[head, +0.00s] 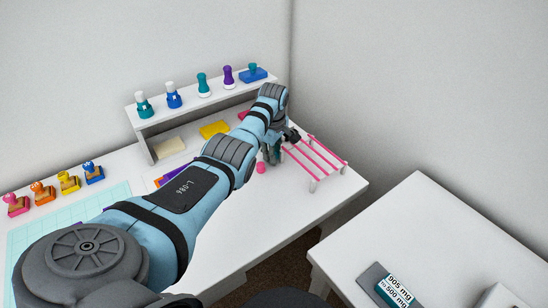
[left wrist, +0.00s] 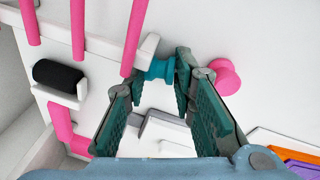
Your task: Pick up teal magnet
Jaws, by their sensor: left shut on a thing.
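The teal magnet (left wrist: 158,70) is a small spool-shaped piece, seen in the left wrist view between the fingertips of my left gripper (left wrist: 160,76). The fingers are shut on it, one on each side. A white block touches or overlaps its upper end; I cannot tell which. In the head view my left gripper (head: 275,152) is low over the desk at the left end of the pink-rod rack (head: 315,158), and the magnet cannot be made out there. My right gripper is not in view.
A pink magnet (left wrist: 225,77) is close beside the right finger; it also shows in the head view (head: 261,168). A black cylinder (left wrist: 58,74) sits in a white holder. A shelf (head: 190,118) with several stamps stands behind. A second white table (head: 425,225) is at right.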

